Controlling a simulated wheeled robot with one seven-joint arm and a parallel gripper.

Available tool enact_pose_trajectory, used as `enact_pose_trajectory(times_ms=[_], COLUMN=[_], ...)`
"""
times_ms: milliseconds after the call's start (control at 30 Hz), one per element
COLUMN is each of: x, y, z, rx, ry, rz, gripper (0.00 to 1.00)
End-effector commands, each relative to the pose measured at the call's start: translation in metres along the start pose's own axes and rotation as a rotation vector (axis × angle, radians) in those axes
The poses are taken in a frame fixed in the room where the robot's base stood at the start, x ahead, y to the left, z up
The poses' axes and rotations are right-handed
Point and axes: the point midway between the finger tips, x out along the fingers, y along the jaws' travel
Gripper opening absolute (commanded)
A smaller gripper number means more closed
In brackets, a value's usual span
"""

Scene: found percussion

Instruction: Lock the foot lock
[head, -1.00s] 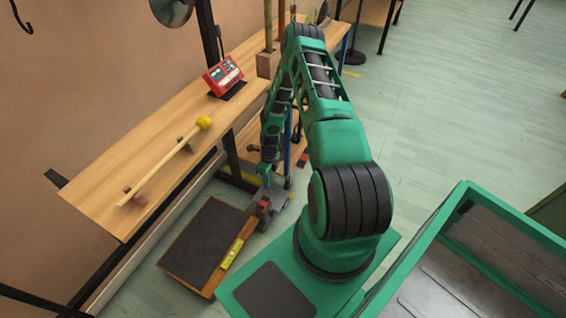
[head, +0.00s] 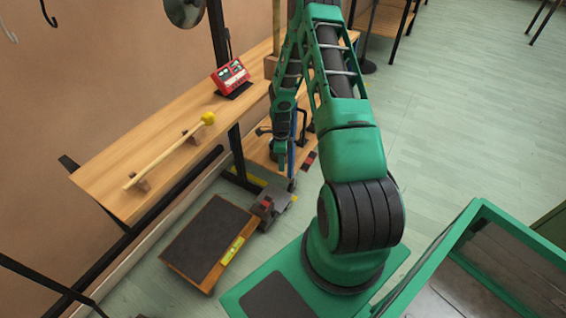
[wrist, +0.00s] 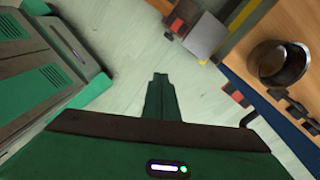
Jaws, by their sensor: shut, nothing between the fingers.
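A low grey block with red parts (head: 268,204) sits on the floor at the corner of a dark-topped wooden platform; it looks like a foot lock, but its locked state cannot be told. The grey block also shows at the top of the wrist view (wrist: 203,36). A second small red-and-dark piece (head: 308,161) stands near the rack's blue post, also in the wrist view (wrist: 234,93). My gripper (head: 282,166) points down above the floor, beyond the grey block and apart from it. In the wrist view its fingers (wrist: 160,78) are together and empty.
The platform (head: 192,257) carries a yellow level (head: 232,250). A wooden bench (head: 105,180) at left holds a mallet (head: 168,152) and a red device (head: 231,76). A dark ring (wrist: 280,63) sits on the wooden shelf (wrist: 240,58).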

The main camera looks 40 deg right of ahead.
Motion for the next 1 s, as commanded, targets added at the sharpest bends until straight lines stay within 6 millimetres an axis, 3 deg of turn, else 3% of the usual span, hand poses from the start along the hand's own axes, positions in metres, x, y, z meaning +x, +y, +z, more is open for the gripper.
enact_pose_trajectory(times_ms=[300,1000], x=[-0.026,-0.032], y=[0.001,0.001], z=[-0.005,-0.006], rx=[-0.074,-0.088], ry=[0.016,0.02], rz=[-0.008,-0.01], gripper=[0.0,0.0])
